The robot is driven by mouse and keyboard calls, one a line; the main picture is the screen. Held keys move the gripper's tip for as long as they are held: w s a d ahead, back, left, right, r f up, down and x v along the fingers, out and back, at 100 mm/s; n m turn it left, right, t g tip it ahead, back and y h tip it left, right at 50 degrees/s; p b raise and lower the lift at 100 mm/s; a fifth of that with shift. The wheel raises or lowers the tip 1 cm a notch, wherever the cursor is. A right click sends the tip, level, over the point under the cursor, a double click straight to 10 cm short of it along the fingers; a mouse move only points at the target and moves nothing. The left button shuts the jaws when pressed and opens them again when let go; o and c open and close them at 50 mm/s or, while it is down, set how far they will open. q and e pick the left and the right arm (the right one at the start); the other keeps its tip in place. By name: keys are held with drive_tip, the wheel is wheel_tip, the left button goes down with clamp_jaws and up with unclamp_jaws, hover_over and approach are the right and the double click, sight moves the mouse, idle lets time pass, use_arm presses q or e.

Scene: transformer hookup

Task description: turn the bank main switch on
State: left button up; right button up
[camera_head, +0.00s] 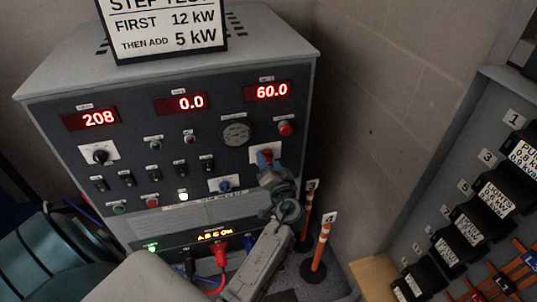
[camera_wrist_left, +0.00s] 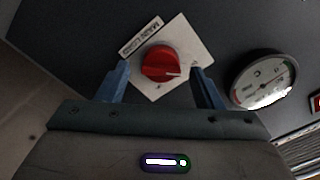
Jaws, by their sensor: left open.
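The main switch is a red rotary knob (camera_wrist_left: 161,62) on a white square plate, with a label above it that starts with "MAIN". Its pale pointer mark points right in the left wrist view. In the head view the white plate and red knob (camera_head: 266,156) sit at the right of the grey load bank (camera_head: 200,215) front, partly hidden by my gripper. My left gripper (camera_head: 268,165) is in front of the knob. In the left wrist view its open blue fingers (camera_wrist_left: 160,80) stand either side of the knob; I cannot tell whether they touch it.
Red displays read 208, 0.0 and 60.0. A round grille or gauge (camera_head: 236,132) and a red button (camera_head: 285,129) sit close above the knob. Orange posts (camera_head: 319,248) stand right of the bank. A rack of labelled black blocks (camera_head: 470,235) is at the far right.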

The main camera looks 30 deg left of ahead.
use_arm(q)
drive_tip(key=shift+r, duration=0.1)
drive_tip(key=shift+c, duration=0.9)
drive_tip(key=c, duration=0.8)
